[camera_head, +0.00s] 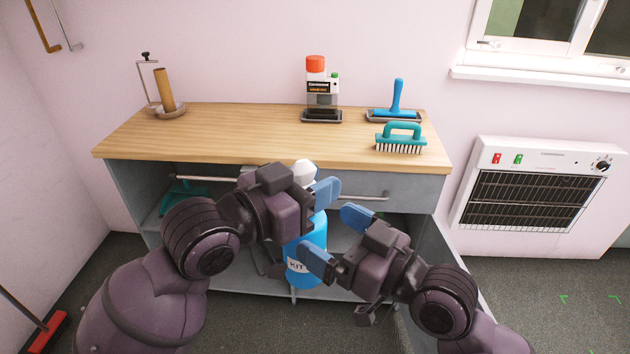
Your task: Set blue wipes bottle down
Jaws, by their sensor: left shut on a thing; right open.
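The blue wipes bottle (313,236) has a white cap (304,170) and a white label reading "KIT". It is roughly upright in front of the counter's front. My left gripper (323,194) is shut on its upper part, just below the cap, and hides much of that part. My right gripper (331,236) is open, lower and to the right. One of its blue fingers overlaps the bottle's right side in view; I cannot tell if it touches. The wooden countertop (240,135) is behind and above the bottle's body.
On the countertop are a roll holder (166,95), an orange-capped dispenser (318,90), a blue-handled tool on a tray (397,100) and a teal brush (401,138). The counter's left-middle top is clear. Below is a drawer (410,192) and open shelving. A heater (535,188) hangs at right.

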